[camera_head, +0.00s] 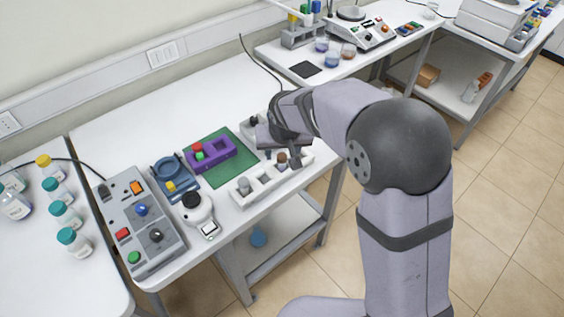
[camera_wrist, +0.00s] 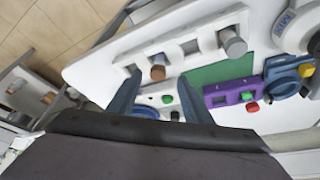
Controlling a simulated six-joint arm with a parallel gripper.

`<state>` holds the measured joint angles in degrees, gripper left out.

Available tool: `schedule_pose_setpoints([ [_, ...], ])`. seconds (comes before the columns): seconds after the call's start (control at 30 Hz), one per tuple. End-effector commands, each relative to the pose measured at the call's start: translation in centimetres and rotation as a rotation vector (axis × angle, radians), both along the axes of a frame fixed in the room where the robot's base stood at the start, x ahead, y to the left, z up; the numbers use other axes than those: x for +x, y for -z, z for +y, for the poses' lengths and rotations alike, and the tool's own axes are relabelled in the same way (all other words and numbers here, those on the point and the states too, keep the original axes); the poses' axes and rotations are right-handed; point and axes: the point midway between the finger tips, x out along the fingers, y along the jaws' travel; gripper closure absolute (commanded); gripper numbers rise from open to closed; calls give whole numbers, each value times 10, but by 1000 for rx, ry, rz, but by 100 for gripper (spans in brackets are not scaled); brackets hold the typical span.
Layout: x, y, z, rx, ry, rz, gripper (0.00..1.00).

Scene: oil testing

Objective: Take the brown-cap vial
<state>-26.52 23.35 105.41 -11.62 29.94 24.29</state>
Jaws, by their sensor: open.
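The brown-cap vial (camera_head: 282,158) stands in a slot of the white rack (camera_head: 262,188) at the front of the table. In the wrist view its brown cap (camera_wrist: 158,73) shows clearly, just ahead of the gap between my fingers. My gripper (camera_head: 279,153) is over the right end of the rack, close to the vial, and partly hides it. In the wrist view my gripper (camera_wrist: 158,90) has its two blue-grey fingers apart, with nothing held between them. I cannot tell the exact height of the fingertips over the vial.
A grey-capped vial (camera_head: 244,186) stands in the same rack, farther left. A purple block (camera_head: 223,162) with red and green pieces sits on a green mat (camera_head: 217,178) behind it. A control box (camera_head: 140,222) stands left.

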Motion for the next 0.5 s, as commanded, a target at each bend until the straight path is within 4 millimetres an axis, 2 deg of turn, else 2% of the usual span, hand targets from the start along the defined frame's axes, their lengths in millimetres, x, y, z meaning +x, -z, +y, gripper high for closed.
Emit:
schedule_pose_setpoints([
  [0.5,19,41,0,-1,0,2,54],
])
